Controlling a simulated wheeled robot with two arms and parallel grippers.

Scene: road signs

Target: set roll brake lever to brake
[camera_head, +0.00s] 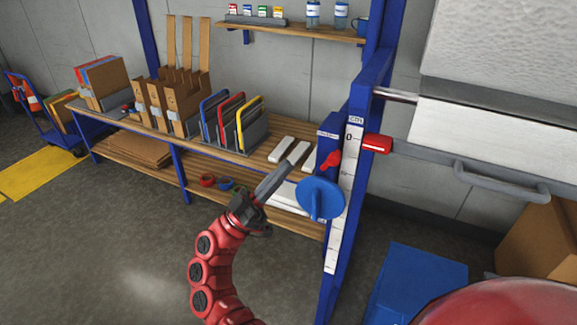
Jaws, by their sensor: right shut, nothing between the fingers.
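A red lever (331,160) with a rounded end sits on the blue upright post, just above a round blue knob (320,198). A red block-shaped handle (376,144) sticks out from the right side of the same post. I cannot tell from any label which of the two is the roll brake lever. A large white roll (490,135) hangs at the upper right on a metal shaft (395,95). My right gripper (278,180) is shut and empty. Its grey fingers point up and right, left of the knob and lever, apparently apart from them. My left gripper is not in view.
A wooden bench (254,158) behind holds cardboard pieces and coloured panels in racks. A white scale strip (345,200) runs down the post. A blue box (415,285) stands on the floor at lower right.

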